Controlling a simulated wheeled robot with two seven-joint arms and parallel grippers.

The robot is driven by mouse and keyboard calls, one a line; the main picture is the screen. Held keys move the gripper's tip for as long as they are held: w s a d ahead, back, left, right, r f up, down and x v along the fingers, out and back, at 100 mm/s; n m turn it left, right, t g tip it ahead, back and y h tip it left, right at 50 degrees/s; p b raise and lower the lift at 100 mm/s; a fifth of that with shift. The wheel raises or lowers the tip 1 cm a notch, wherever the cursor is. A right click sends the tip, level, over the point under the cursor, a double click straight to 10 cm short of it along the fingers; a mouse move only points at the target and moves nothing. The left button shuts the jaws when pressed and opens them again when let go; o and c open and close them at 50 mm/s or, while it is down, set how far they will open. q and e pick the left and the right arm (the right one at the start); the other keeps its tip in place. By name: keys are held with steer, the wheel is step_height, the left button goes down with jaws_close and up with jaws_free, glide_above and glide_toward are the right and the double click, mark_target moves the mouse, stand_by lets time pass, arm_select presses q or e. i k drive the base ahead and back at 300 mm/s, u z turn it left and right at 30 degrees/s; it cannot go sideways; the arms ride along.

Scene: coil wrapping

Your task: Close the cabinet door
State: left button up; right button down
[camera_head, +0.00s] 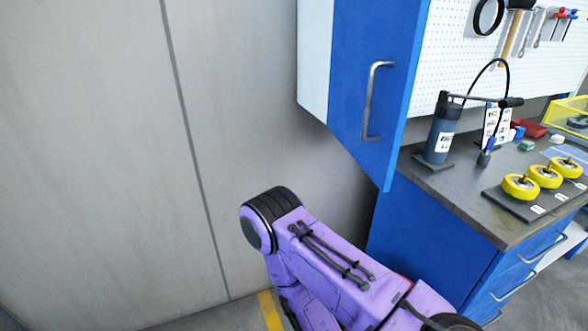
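The cabinet door (352,85) is a tall blue panel at the top centre of the head view, with a vertical silver handle (372,102) near its right edge. A white cabinet side panel (313,60) adjoins its left edge. The door's lower edge slants down to the right, and its right lower corner hangs in front of the workbench. I cannot tell exactly how far it stands open. The top of the door is cut off. One purple arm of mine crosses the bottom centre, below the door and apart from it in the picture. Neither gripper shows.
A workbench (455,195) with blue drawers stands at the right. A white pegboard (455,45) with tools hangs behind. A bare grey wall (100,150) fills the left.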

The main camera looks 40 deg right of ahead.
mark_target(377, 45)
steer(key=u, duration=0.15)
steer(key=i, duration=1.75)
steer(key=z, duration=3.35)
